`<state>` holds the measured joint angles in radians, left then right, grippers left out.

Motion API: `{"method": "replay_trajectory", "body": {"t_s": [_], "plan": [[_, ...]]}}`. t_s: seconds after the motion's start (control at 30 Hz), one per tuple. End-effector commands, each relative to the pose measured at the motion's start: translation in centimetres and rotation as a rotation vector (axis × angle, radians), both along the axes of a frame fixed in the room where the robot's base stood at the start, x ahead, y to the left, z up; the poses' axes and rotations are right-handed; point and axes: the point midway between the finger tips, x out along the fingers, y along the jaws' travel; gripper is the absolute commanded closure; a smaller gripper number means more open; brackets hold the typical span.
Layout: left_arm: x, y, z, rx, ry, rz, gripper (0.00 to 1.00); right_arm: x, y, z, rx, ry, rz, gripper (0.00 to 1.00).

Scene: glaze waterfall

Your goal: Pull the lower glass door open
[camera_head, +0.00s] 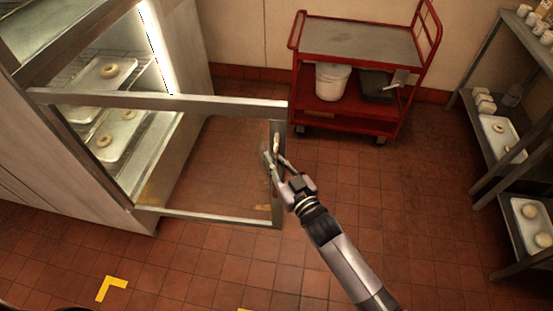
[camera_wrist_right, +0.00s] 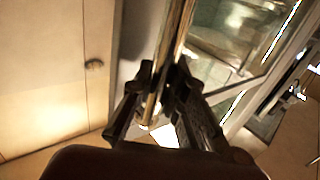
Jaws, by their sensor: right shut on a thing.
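The lower glass door (camera_head: 200,103) of the lit cabinet stands swung well open, its metal frame reaching out to the right over the floor. Its handle (camera_head: 276,146) is on the free vertical edge. My right gripper (camera_head: 272,160) is at that edge, shut on the handle. In the right wrist view, the two fingers (camera_wrist_right: 160,90) close around an upright bar (camera_wrist_right: 175,40). The exact contact is dark and partly hidden by the fingers. My left gripper is not in view.
Inside the cabinet, trays (camera_head: 100,73) hold ring-shaped pastries. A red cart (camera_head: 345,105) with a white bucket (camera_head: 331,82) stands behind the door. A rack (camera_head: 490,140) with trays is at the right. The tiled floor between door and rack is clear.

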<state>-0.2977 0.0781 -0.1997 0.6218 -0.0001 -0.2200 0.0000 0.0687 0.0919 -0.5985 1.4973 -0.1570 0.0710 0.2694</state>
Motion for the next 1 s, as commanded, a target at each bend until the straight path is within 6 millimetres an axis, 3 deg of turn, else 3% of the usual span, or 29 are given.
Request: {"method": "replay_trajectory", "body": {"t_s": [0.13, 0.17, 0.43, 0.77, 1.0], "plan": [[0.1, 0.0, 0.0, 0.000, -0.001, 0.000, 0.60, 0.1, -0.2, 0.1, 0.001, -0.003, -0.003, 1.00], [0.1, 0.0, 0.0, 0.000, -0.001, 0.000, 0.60, 0.1, -0.2, 0.1, 0.001, -0.003, -0.003, 0.84], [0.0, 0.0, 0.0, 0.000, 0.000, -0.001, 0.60, 0.0, -0.1, 0.0, 0.001, 0.000, -0.001, 0.67], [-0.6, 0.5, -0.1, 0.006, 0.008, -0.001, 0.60, -0.1, -0.1, -0.1, 0.001, 0.002, -0.001, 0.65], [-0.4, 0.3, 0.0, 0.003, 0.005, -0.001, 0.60, -2.9, -2.0, -0.2, 0.001, 0.004, 0.000, 0.65]]}}
